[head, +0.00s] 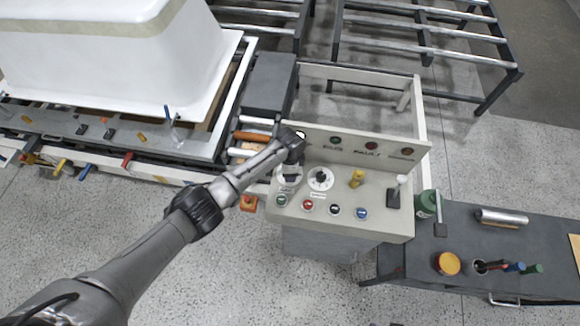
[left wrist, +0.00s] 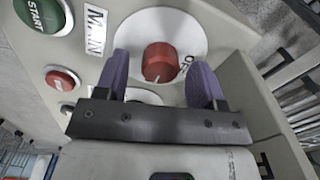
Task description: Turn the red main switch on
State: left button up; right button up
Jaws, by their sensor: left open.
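The red main switch is a round red knob (left wrist: 158,62) on a white disc (left wrist: 180,28), beside a label reading MAIN. Lettering on the disc's right side is partly covered by a finger. A pale mark on the knob's edge points toward my gripper's palm. My left gripper (left wrist: 161,70) is open, with one purple finger on each side of the knob; small gaps show, and I cannot tell whether either finger touches. In the head view my left gripper (head: 290,177) is over the left end of the control panel (head: 340,223) and hides the knob. My right gripper is not in view.
An upright lamp board (head: 350,145) stands behind. A white tub shell (head: 110,60) is at left, a dark bench (head: 480,250) at right.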

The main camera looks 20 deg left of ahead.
pick_arm(q)
notch_tip(320, 180, up, 14)
jog(key=shift+p, duration=0.3)
jog(key=shift+f, duration=0.15)
dwell(0.6)
jog(key=s+d+f+n+h, duration=0.1)
jog(key=s+d+f, duration=0.4)
jog(key=s, duration=0.4)
jog(key=s+a+f+n+t, duration=0.1)
jog(key=s+a+n, duration=0.15)
jog(key=s, duration=0.75)
jog(key=s+a+f+n+t, duration=0.15)
jog(key=s+n, duration=0.25)
jog(key=s, duration=0.6)
jog(key=s+a+r+n+t, duration=0.1)
jog(key=s+a+r+n, duration=0.4)
jog(key=s, duration=0.4)
notch_tip(320, 180, up, 12)
jog(key=m+p, duration=0.1)
jog(key=p, duration=1.1)
jog(key=shift+w+a+y+p, duration=0.3)
jog(key=shift+w+y, duration=0.1)
